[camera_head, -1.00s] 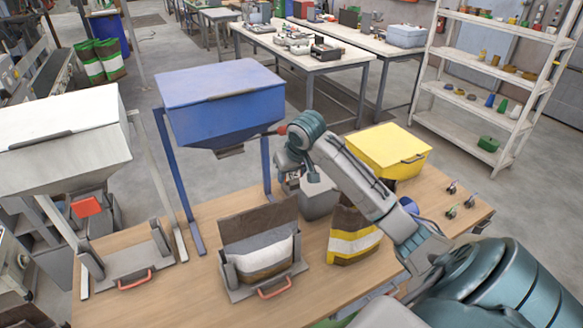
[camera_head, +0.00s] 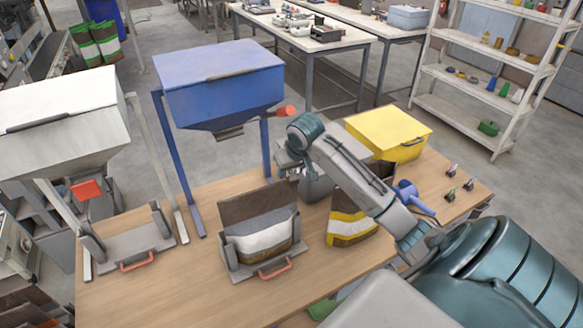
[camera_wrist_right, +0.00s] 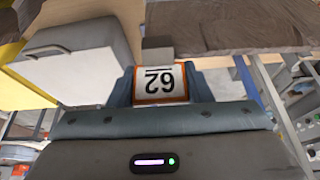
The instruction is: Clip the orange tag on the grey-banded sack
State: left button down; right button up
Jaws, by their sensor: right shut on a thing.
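The grey-banded sack (camera_head: 262,243) is brown with grey and white bands and stands upright in a grey holder (camera_head: 238,277) with a red handle. My right gripper (camera_head: 287,172) is above the table, just behind and right of that sack, apart from it. The tag is not discernible in the head view. My left gripper is not in view.
A yellow-banded sack (camera_head: 350,228) stands right of the holder, partly behind my arm. A grey box (camera_head: 316,190), yellow bin (camera_head: 388,135) and blue hopper (camera_head: 218,85) are close by. Small clips (camera_head: 451,194) lie at the right. The table's front left (camera_head: 150,295) is clear.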

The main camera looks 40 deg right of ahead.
jog(key=shift+s+a+f, duration=0.1)
jog(key=shift+s+f, duration=0.15)
jog(key=shift+f, duration=0.15)
dwell(0.8)
jog(key=o, duration=1)
jog(key=shift+o, duration=0.7)
jog(key=shift+w, duration=0.35)
jog(key=d+b+v, duration=0.1)
jog(key=b+v, duration=0.2)
jog(key=v, duration=0.7)
jog(key=shift+a+r+b, duration=0.3)
jog(key=shift+a+r, duration=0.05)
jog(key=shift+a, duration=0.1)
jog(key=shift+s, duration=0.1)
